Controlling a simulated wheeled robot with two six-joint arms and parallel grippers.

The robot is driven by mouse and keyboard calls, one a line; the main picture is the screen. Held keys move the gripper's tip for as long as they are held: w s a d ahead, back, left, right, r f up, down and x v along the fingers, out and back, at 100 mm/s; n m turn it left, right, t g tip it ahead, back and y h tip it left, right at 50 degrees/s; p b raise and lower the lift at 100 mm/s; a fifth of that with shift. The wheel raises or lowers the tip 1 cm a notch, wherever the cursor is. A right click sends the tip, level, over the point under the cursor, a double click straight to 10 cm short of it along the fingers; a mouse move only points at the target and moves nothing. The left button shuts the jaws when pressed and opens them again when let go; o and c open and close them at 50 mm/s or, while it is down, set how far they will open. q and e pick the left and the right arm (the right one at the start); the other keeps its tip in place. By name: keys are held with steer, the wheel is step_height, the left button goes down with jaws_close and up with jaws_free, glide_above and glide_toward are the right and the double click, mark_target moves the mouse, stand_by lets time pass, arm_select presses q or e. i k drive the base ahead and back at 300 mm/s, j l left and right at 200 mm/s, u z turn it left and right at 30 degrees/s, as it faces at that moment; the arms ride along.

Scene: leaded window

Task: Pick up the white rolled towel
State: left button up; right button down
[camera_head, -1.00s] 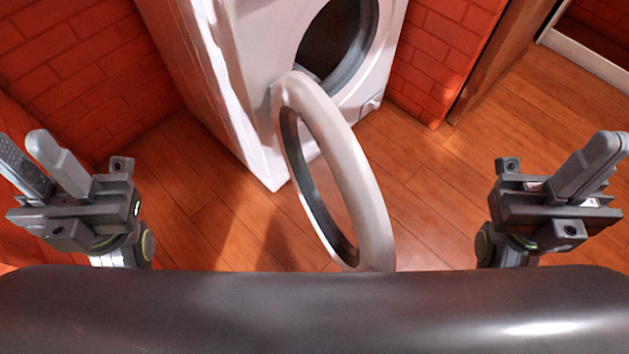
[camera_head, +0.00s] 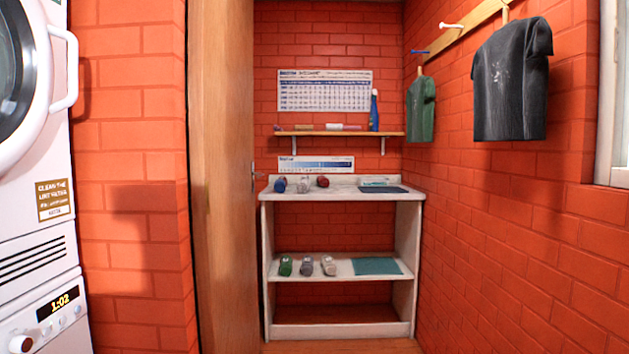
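A white shelf unit (camera_head: 340,191) stands against the far brick wall. On its top lie a blue roll (camera_head: 280,184), a pale whitish-grey roll (camera_head: 303,186) and a red roll (camera_head: 322,181). On its middle shelf lie a green roll (camera_head: 285,266), a grey roll (camera_head: 307,266) and another pale roll (camera_head: 328,265). They look like rolled towels. Both pale rolls are small in the picture, and I cannot tell for sure which is the white towel. Neither of my grippers is in view.
A wooden door (camera_head: 222,180) stands left of the shelf unit; a washer-dryer stack (camera_head: 38,200) is at far left. A wall shelf (camera_head: 340,134) holds a blue bottle (camera_head: 374,110). Dark (camera_head: 512,80) and green shirts (camera_head: 421,108) hang right. A teal folded cloth (camera_head: 377,266) lies on the middle shelf.

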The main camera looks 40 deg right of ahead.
mark_target(303, 186)
steer(key=i+l+z, duration=0.3)
steer(key=l, duration=0.55)
steer(key=i+l+z, duration=0.3)
steer(key=i+l, duration=0.3)
steer(key=l, duration=0.15)
steer(key=i+l+z, duration=0.25)
steer(key=i+l, duration=0.35)
